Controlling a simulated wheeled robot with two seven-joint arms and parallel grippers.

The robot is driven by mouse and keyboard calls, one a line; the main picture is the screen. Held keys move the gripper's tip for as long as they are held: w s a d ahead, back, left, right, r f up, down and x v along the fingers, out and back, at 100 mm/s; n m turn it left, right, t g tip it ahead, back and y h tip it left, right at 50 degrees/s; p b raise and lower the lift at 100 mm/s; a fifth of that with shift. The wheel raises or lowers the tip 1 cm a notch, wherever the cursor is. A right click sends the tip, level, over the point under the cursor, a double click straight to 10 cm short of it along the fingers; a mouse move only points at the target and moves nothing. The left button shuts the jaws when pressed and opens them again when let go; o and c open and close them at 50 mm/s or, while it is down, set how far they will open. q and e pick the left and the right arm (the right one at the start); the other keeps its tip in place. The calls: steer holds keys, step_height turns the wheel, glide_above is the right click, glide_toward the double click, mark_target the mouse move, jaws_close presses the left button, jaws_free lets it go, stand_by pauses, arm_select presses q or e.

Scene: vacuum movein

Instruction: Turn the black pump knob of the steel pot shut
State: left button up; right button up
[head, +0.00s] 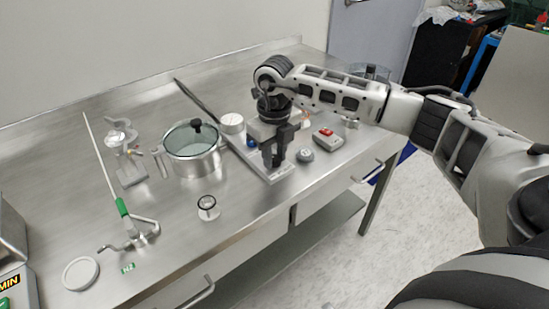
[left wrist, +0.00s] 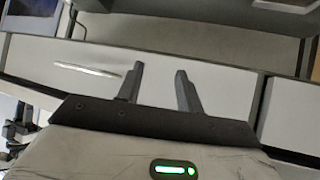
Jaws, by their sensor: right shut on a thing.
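The steel pot (head: 193,163) stands upright on the steel table in the head view, with a glass lid and a black knob (head: 196,125) on top. My right gripper (head: 275,153) is right of the pot, pointing down at a pale bar-shaped block (head: 284,173). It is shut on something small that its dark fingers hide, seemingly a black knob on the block. A blue knob (head: 251,142) shows on the block just left of the fingers. My left gripper (left wrist: 157,84) is open and empty in the left wrist view, facing the table's drawer fronts.
A grey round piece (head: 305,155) and a red-switch box (head: 326,139) lie right of the gripper. A small jar (head: 208,207) stands in front of the pot.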

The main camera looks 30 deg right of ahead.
steer(key=n+b, duration=0.2)
steer(key=n, duration=0.3)
steer(key=shift+n, duration=0.4)
steer(key=n+b, duration=0.1)
steer(key=n, duration=0.2)
steer(key=shift+b, duration=0.3)
steer(key=shift+n, duration=0.8)
arm_select(q)
steer(key=shift+w+d+f+b, duration=0.15)
steer(key=shift+d+f, duration=0.05)
steer(key=shift+f, duration=0.2)
steer(key=shift+w+d+f+b, duration=0.1)
steer(key=shift+d+f+b, duration=0.05)
steer(key=shift+f, duration=0.25)
arm_select(e)
steer(key=shift+r, duration=0.1)
steer(key=shift+n, duration=0.4)
arm_select(q)
steer(key=shift+f, duration=0.1)
arm_select(e)
steer(key=o, duration=1)
